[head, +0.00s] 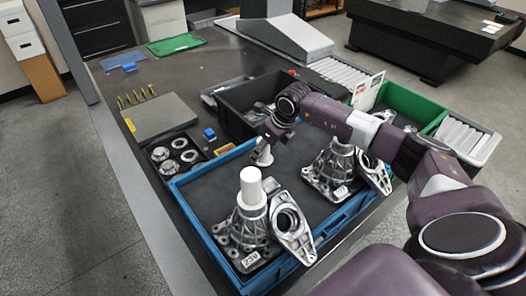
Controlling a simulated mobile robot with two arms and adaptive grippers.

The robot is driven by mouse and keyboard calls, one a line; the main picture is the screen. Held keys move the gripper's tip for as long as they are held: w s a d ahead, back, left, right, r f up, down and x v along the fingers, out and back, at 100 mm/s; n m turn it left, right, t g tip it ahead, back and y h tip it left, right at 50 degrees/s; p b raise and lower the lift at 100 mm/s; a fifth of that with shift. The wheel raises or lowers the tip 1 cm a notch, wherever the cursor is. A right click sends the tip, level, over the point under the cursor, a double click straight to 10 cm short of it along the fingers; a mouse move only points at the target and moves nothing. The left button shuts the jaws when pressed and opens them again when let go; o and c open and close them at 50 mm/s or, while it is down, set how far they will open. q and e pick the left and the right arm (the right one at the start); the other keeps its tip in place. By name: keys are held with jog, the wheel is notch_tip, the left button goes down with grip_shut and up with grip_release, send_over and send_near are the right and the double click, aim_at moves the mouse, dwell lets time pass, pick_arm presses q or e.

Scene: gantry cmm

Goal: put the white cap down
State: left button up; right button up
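A white cylindrical cap (251,188) stands upright on the neck of the near metal casting (247,228), in the blue-rimmed tray (190,224). My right arm reaches in from the right. My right gripper (268,146) points down behind and slightly right of the white cap, apart from it in the picture. A small pale piece (263,157) shows at its fingertips; I cannot tell whether it is held or what it is. The fingers are too small to read as open or shut. My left gripper is out of view.
A second casting (335,172) stands in the tray at right, below my forearm. Behind are a black bin (236,101) and a green bin (415,104). Left of the tray are a holder with metal rings (163,169) and a grey plate (160,117). Dark table surface is free farther back.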

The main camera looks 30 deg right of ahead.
jog(key=shift+r, duration=0.25)
jog(key=shift+s+d+r, duration=0.1)
jog(key=shift+r, duration=0.25)
jog(key=b+v, duration=0.2)
jog(key=v, duration=0.9)
jog(key=shift+b, duration=0.4)
jog(key=shift+s, duration=0.2)
